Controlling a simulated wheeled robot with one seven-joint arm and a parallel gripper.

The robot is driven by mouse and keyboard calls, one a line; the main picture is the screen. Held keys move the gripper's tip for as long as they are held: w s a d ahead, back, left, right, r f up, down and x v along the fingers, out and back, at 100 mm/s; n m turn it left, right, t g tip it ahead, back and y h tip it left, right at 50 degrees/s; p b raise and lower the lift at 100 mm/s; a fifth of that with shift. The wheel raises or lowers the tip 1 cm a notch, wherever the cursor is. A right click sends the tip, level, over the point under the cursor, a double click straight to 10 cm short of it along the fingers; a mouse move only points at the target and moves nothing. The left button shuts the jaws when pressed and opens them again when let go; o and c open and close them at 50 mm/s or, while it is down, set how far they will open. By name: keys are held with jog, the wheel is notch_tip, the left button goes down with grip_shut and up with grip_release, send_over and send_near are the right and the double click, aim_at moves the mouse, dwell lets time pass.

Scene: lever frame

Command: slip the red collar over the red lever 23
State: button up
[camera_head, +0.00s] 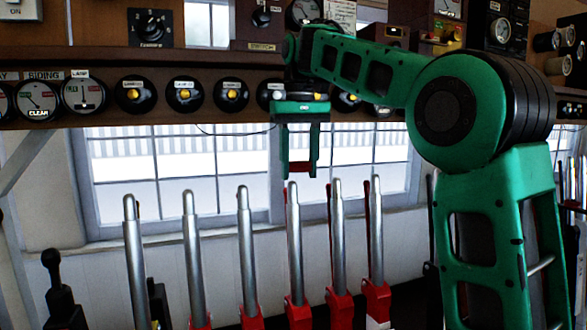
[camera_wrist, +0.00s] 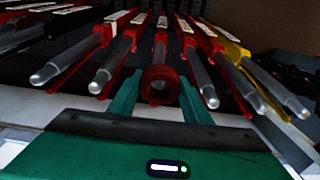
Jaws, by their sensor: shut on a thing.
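My gripper (camera_head: 301,170) is shut on the red collar (camera_head: 302,170), which hangs between its two green fingers. The wrist view shows the collar (camera_wrist: 152,96) as a ring with an open hole facing the camera, gripped from both sides. In the head view, the collar is just above the rounded silver tip of a red-based lever (camera_head: 294,215). In the wrist view, a red-based lever (camera_wrist: 160,46) lies directly behind the collar, its near end hidden by it. The collar does not visibly surround a lever. The number plates are unreadable, so I cannot tell which lever is 23.
Neighbouring silver levers stand close on both sides, including one to the right (camera_head: 338,230) and one to the left (camera_head: 246,235). A yellow-based lever (camera_wrist: 235,54) is at the right in the wrist view. A shelf with dials (camera_head: 130,98) runs behind, above the window.

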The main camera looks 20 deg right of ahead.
send_over(292, 195)
jog(key=w, duration=0.3)
jog(key=shift+s+d+f, duration=0.1)
jog(key=shift+d+f, duration=0.05)
jog(key=shift+f, duration=0.35)
jog(key=shift+d+f, duration=0.15)
jog(key=shift+f, duration=0.3)
jog(key=shift+s, duration=0.25)
jog(key=shift+s+f, duration=0.15)
jog(key=shift+f, duration=0.7)
jog(key=shift+s+f, duration=0.15)
jog(key=shift+f, duration=0.65)
dwell(0.3)
jog(key=shift+f, duration=0.35)
jog(key=shift+s+f, duration=0.2)
jog(key=shift+f, duration=0.75)
jog(key=shift+s+f, duration=0.1)
jog(key=shift+f, duration=0.2)
jog(key=shift+f, duration=0.2)
